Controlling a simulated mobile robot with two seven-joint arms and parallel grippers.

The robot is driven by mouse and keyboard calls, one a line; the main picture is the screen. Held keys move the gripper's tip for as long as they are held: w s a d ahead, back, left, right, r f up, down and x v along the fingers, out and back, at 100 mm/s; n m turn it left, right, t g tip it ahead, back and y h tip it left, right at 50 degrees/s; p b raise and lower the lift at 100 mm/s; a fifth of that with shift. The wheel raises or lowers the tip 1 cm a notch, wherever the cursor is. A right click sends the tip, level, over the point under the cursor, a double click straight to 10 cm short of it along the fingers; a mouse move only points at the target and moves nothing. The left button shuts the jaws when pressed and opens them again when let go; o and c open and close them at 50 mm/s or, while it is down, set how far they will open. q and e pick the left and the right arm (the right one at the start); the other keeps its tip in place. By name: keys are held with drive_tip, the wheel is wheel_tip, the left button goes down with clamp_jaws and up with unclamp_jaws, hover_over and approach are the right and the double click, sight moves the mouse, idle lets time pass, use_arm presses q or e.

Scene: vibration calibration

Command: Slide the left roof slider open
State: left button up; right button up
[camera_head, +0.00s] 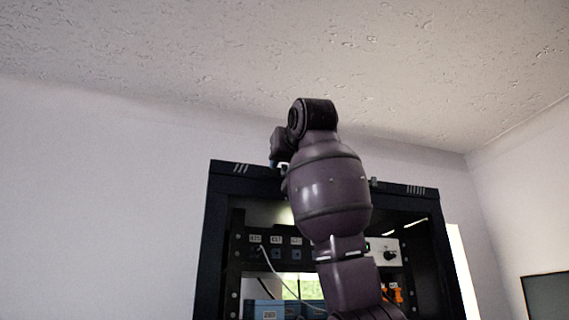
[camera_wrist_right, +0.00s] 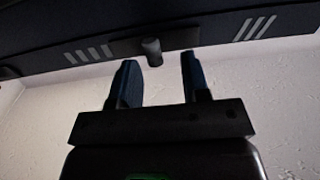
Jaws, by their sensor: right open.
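The dark cabinet's roof edge (camera_head: 225,169) runs behind my raised right arm in the head view. In the right wrist view, a short round knob (camera_wrist_right: 152,51) stands on a dark plate (camera_wrist_right: 180,38) on a striped dark panel (camera_wrist_right: 215,33). My right gripper (camera_wrist_right: 157,58) is open, with a blue-dark finger on either side of the knob as seen here. The fingers are apart from each other and the knob is not gripped; its depth between the tips is unclear. In the head view my arm hides most of this gripper and the roof behind it. My left gripper is not in view.
A small peg (camera_head: 374,182) stands on the roof edge right of my arm. Inside the cabinet are a labelled panel (camera_head: 264,247), a white dial box (camera_head: 386,252), a blue bin (camera_head: 268,309) and orange items (camera_head: 396,293). The space above the roof is free up to the ceiling.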

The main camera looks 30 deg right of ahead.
drive_tip(key=b+v, duration=0.2)
drive_tip(key=v, duration=0.8)
drive_tip(key=shift+b, duration=0.3)
